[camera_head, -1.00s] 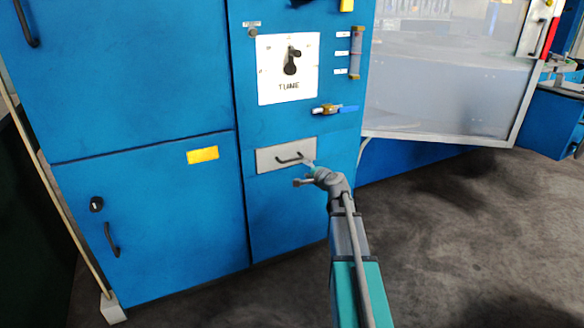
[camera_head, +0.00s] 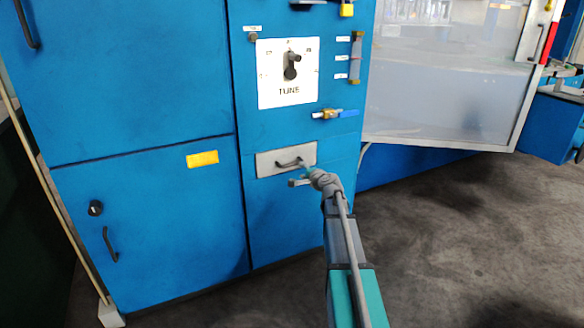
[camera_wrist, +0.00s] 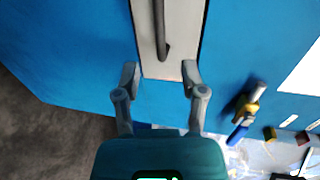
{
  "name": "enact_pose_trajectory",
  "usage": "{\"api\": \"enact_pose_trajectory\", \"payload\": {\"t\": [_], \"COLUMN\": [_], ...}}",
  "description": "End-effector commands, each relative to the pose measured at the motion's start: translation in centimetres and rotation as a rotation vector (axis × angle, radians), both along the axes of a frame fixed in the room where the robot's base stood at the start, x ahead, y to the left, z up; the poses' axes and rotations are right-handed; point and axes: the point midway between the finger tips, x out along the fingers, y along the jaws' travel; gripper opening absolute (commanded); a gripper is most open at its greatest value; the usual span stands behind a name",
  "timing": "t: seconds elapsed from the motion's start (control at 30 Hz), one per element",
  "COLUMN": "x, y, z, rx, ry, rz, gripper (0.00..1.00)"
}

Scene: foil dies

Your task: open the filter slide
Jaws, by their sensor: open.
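The filter slide appears to be the grey drawer front (camera_head: 270,163) low on the blue cabinet, with a dark bar handle (camera_head: 289,162). It looks flush with the panel. My gripper (camera_head: 302,173) is just in front of the right end of the drawer front. In the wrist view the pale drawer front (camera_wrist: 182,50) and its dark handle (camera_wrist: 161,35) lie ahead. My gripper's two fingers (camera_wrist: 160,74) are apart, with the handle's near end in line with the gap between them. Nothing is between the fingers. I cannot tell the exact distance to the handle.
A dial plate (camera_head: 287,73), a valve with a blue lever (camera_head: 335,113) and a sight tube (camera_head: 356,58) are above the drawer front. The valve (camera_wrist: 247,108) also shows in the wrist view. A translucent guarded panel (camera_head: 440,75) stands to the right. The floor (camera_head: 450,240) below is clear.

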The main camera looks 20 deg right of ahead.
Motion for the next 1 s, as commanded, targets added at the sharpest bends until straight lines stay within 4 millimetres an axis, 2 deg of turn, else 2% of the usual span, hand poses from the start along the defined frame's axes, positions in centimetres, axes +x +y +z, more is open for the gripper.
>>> {"api": "enact_pose_trajectory", "payload": {"t": [0.1, 0.5, 0.7, 1.0], "x": [2.2, 7.7, 9.1, 9.5], "y": [-0.1, 0.1, 0.2, 0.3], "z": [-0.6, -1.7, -2.0, -2.0], "rx": [0.000, 0.001, 0.001, 0.001], "ry": [-0.001, -0.001, -0.001, 0.000], "rz": [0.000, -0.001, -0.001, -0.001], "gripper": [0.54, 0.54, 0.54, 0.54]}}
